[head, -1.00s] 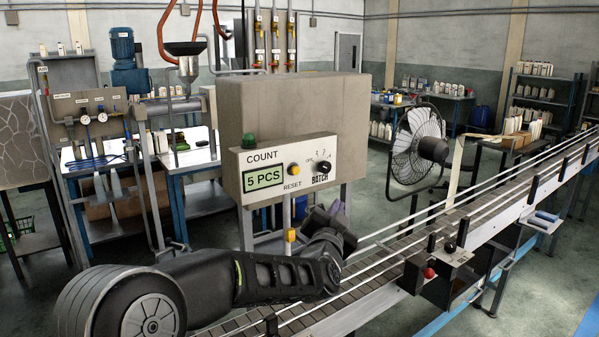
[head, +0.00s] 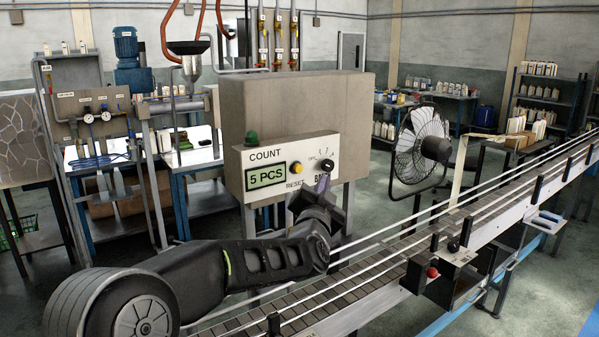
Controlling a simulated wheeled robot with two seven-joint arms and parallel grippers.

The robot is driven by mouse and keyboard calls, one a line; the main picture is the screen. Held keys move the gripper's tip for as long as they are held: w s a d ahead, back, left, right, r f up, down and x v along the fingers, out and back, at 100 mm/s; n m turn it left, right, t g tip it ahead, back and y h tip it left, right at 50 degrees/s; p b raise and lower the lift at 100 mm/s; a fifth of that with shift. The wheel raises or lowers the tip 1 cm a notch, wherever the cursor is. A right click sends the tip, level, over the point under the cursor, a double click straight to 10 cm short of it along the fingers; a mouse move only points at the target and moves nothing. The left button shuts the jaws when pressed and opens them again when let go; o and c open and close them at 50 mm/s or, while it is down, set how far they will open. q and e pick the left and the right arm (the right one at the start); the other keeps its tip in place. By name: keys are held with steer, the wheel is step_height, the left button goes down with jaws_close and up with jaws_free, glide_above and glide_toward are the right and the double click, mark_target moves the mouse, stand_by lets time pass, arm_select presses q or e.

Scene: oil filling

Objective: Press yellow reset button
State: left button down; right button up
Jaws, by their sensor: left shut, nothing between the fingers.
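The yellow reset button (head: 296,168) is on the white front panel (head: 262,157) of a grey control box. It is above the RESET label and right of the "5 PCS" display (head: 266,176). My left gripper (head: 322,184) is in front of the panel's lower right part, its narrow tip pointing up. The tip is right of and slightly below the yellow button, apart from it in the picture. The gripper is shut and empty. It hides part of the BATCH label below the black knob (head: 327,166). My right gripper is not in view.
A green dome (head: 251,138) sits at the panel's top left. A conveyor (head: 400,262) with rails runs below my arm to the upper right. A red knob (head: 432,272) is on its near side. A fan (head: 420,148) stands behind it.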

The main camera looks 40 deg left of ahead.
mark_target(298, 169)
arm_select(q)
steer(key=w+a+b, duration=0.2)
steer(key=a, duration=0.4)
steer(key=shift+a, duration=0.3)
steer(key=shift+a+b, duration=0.1)
steer(key=shift+b, duration=0.2)
stand_by(1.5)
steer(key=shift+w+a, duration=0.1)
steer(key=shift+a, duration=0.2)
steer(key=shift+w+a+b, duration=0.15)
steer(key=shift+a+b, duration=0.35)
stand_by(0.7)
steer(key=shift+d, duration=0.1)
steer(key=shift+s+d+p, duration=0.3)
steer(key=shift+d, duration=0.5)
